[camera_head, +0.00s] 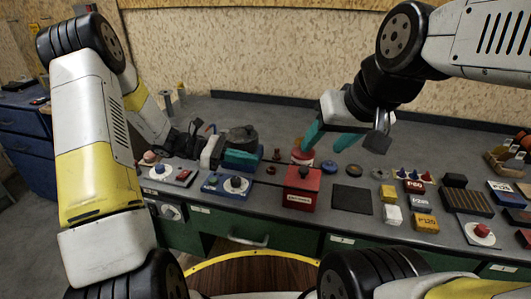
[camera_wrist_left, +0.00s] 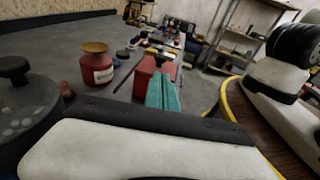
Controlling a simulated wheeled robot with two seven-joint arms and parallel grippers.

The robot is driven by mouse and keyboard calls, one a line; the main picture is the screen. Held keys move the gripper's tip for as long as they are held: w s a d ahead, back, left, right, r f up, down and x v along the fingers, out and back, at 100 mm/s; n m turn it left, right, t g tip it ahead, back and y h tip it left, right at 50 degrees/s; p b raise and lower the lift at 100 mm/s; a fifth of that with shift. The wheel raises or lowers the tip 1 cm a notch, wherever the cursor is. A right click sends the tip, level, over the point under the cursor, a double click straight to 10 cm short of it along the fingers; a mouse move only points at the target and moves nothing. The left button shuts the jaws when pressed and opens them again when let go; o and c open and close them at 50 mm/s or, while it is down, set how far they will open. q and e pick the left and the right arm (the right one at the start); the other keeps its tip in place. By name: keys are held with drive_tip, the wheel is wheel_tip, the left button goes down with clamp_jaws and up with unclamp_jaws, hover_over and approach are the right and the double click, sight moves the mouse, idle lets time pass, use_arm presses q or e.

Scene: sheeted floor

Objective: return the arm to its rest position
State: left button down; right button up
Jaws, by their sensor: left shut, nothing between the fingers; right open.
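My left arm comes in from the left of the head view and bends back over the bench. Its gripper (camera_head: 240,158) hangs low over the grey bench top (camera_head: 230,108), with its teal fingers together and nothing between them. In the left wrist view the teal fingers (camera_wrist_left: 163,92) also show pressed together, in front of a red box (camera_wrist_left: 150,72). My right gripper (camera_head: 324,143) is above the bench at centre right, with its teal fingers spread apart and empty. It is above and to the right of the same red box in the head view (camera_head: 302,187).
A red can (camera_wrist_left: 97,68) and a dark round knobbed object (camera_wrist_left: 15,95) stand near the left gripper. A blue switch box (camera_head: 228,186), a black pad (camera_head: 352,199), and several small blocks and trays crowd the bench front and right. The bench top's back is clearer.

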use_arm(q)
drive_tip(key=s+a+r+m+t+y, duration=0.4)
drive_tip(key=s+a+r+m+y, duration=0.2)
drive_tip(key=s+r+m, duration=0.2)
drive_tip(key=s+a+r+m+t+y, duration=0.4)
drive_tip(key=s+a+r+m+y, duration=0.3)
drive_tip(key=s, duration=0.3)
drive_tip(key=shift+s+r+m+t+y, duration=0.15)
drive_tip(key=shift+r+m+t+y, duration=0.2)
drive_tip(key=shift+r+m, duration=0.55)
